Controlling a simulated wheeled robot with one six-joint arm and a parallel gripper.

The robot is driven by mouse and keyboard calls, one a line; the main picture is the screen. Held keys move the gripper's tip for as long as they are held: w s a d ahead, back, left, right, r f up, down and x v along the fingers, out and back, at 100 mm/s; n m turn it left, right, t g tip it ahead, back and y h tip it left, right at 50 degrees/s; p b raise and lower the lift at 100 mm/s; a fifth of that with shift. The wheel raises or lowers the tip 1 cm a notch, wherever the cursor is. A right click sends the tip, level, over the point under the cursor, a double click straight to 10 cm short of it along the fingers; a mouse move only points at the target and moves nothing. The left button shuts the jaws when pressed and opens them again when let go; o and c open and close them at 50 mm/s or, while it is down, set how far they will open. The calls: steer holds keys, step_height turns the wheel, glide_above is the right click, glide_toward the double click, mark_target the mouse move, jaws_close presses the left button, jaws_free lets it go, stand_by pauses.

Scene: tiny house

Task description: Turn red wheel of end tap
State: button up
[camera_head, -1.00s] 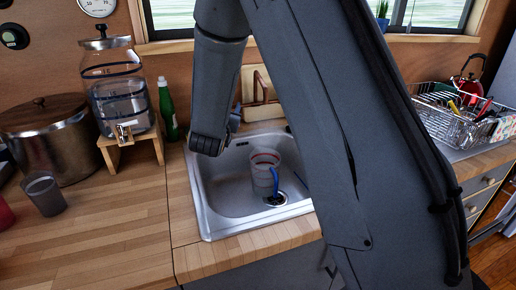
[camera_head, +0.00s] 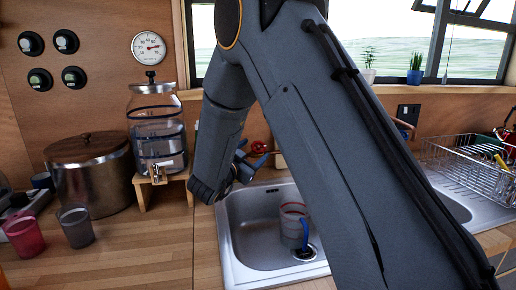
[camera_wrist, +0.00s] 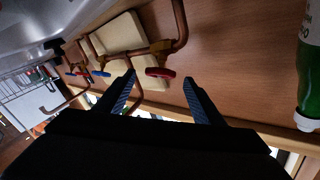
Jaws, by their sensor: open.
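The red wheel (camera_wrist: 160,72) of a copper tap shows in the wrist view, in front of my gripper and between the lines of its two fingers. It also shows in the head view as a small red shape (camera_head: 259,147) just right of my gripper. The copper tap pipe (camera_wrist: 181,25) runs along the wooden wall. My gripper (camera_wrist: 159,77) is open and empty, its blue-padded fingers apart on either side of the wheel's direction. Whether a finger touches the wheel cannot be told. A blue wheel (camera_wrist: 101,74) sits to the left in the wrist view.
A steel sink (camera_head: 236,235) lies below my gripper with a clear jug (camera_head: 292,222) in it. A glass dispenser (camera_head: 157,128) and a metal pot (camera_head: 92,175) stand left. A green bottle (camera_wrist: 308,70) is at the wrist view's right edge. A dish rack (camera_head: 470,165) stands right.

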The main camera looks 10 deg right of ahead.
mark_target(258, 147)
steer(key=shift+p+x, duration=0.3)
steer(key=shift+x, duration=1.85)
steer(key=shift+c, duration=0.3)
